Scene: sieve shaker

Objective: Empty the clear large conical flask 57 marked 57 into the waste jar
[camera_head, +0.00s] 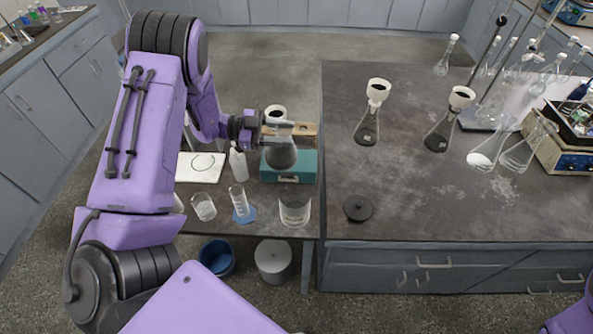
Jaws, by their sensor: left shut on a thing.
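My left gripper (283,131) is shut on a conical flask (281,156) with grey-dark contents and a white top piece, near its neck. The flask looks upright, in front of or above a teal box (305,166); I cannot tell if it touches it. Its number is not readable. A clear wide open jar (295,211) with a label, which looks like the waste jar, stands nearer on the low bench. A round black lid (358,208) lies to its right on the higher bench. My right gripper is out of view.
A beaker (204,207), a graduated cylinder (240,202), a white bottle (238,162) and a white plate (201,167) crowd the low bench. Two funnel-topped flasks (367,128) (439,133) and other glassware stand on the right bench. A blue bucket (217,258) is on the floor.

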